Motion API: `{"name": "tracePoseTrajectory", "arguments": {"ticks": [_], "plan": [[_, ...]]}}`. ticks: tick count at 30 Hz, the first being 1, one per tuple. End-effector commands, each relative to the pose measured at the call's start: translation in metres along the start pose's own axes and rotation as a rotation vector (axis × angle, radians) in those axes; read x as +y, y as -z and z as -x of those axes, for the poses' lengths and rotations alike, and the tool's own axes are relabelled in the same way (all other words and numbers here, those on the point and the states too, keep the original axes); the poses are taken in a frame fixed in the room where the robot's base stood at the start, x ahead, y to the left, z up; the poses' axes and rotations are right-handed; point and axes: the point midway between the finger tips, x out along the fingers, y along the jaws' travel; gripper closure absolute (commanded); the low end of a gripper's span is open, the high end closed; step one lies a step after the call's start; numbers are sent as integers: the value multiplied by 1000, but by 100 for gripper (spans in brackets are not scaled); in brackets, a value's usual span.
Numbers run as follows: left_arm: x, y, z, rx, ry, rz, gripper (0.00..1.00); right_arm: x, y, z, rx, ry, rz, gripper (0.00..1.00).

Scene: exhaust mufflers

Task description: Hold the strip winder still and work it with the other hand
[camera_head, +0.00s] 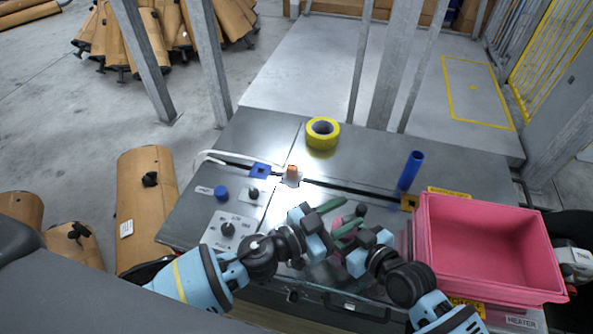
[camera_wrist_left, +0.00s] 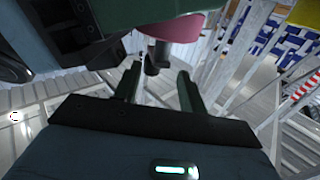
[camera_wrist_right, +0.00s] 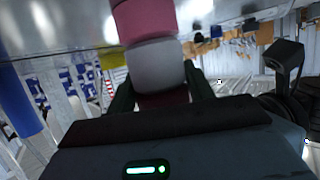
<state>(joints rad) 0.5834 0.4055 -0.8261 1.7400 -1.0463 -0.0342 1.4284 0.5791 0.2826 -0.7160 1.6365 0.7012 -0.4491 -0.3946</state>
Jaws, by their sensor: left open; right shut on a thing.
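The strip winder, with a pink and grey body, is held above the table between my grippers. In the head view it is mostly hidden, with a little pink (camera_head: 338,210) showing; its body fills the upper middle of the right wrist view (camera_wrist_right: 156,66). My right gripper (camera_wrist_right: 160,88) is shut on this body, one finger on each side. My left gripper (camera_head: 353,211) is open. Its fingers point at the winder's dark crank knob (camera_head: 361,210). In the left wrist view the knob (camera_wrist_left: 157,58) shows between and just beyond the fingertips; I cannot tell whether they touch.
A pink bin (camera_head: 485,285) stands at the table's right. A blue cylinder (camera_head: 410,171) and a yellow tape roll (camera_head: 322,133) stand farther back. A small orange-topped piece (camera_head: 292,174) sits mid-table. Knobs and a control panel (camera_head: 229,230) are at left.

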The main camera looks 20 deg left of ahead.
Motion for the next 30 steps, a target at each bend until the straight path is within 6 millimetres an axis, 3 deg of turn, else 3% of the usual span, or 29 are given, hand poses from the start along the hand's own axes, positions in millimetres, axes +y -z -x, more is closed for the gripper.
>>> {"name": "tracePoseTrajectory", "arguments": {"ticks": [13,30], "plan": [[1,0,78,-1,-2,2,58,1,0,0,-1,-1,0,74],[-39,28,66,-4,146,-396,58,0,-1,0,-2,-1,0,74]]}}
